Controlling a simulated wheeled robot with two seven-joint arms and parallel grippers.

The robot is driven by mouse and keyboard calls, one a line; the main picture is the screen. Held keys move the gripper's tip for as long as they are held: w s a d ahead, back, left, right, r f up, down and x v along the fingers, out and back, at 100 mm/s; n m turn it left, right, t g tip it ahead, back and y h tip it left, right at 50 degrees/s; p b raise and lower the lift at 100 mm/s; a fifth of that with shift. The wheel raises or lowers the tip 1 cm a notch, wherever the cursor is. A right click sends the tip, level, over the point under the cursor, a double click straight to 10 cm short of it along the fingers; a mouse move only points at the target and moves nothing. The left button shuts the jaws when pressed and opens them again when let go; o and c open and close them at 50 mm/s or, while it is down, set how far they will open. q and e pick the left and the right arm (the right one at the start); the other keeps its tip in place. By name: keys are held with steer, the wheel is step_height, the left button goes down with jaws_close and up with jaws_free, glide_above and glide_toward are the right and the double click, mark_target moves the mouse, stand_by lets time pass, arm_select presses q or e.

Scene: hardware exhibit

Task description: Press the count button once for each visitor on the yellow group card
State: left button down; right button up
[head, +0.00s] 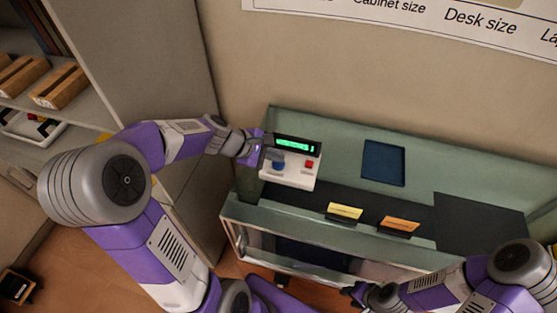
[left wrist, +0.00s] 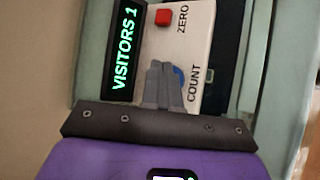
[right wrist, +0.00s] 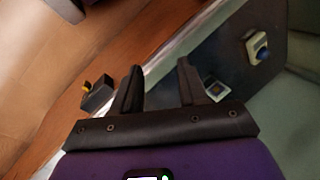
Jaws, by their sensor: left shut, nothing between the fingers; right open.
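The white counter box (head: 288,178) stands on the left of the desk, with a green-lit display (head: 297,146). In the left wrist view the display (left wrist: 122,55) reads "VISITORS 1". The blue count button (head: 278,163) is partly hidden behind my fingers in the left wrist view (left wrist: 179,76). My left gripper (left wrist: 160,68) is shut and empty, its tips over or at the blue button; contact cannot be told. The yellow group card (head: 345,211) stands at the desk's front; its text is too small to read. My right gripper (right wrist: 160,68) is open and empty near the desk's front.
A red button (head: 309,164) labelled ZERO sits beside the blue one. An orange card (head: 399,224) stands right of the yellow card. A dark blue panel (head: 383,163) is on the desk's back. A shelf cabinet (head: 130,60) stands at the left.

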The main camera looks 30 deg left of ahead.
mark_target(276, 164)
arm_select(q)
steer(key=shift+r, duration=0.25)
step_height(276, 164, up, 5)
steer(key=p, duration=0.4)
steer(key=shift+r+p, duration=0.1)
steer(key=shift+p, duration=0.3)
stand_by(2.3)
step_height(276, 164, up, 4)
steer(key=m+p, duration=0.4)
steer(key=m, duration=0.4)
steer(key=m+p, duration=0.4)
steer(key=m, duration=0.4)
steer(key=shift+a+f+m+t+y+p, duration=0.1)
steer(key=shift+f+m+t+y+p, duration=0.1)
steer(key=shift+m+t+y+p, duration=0.15)
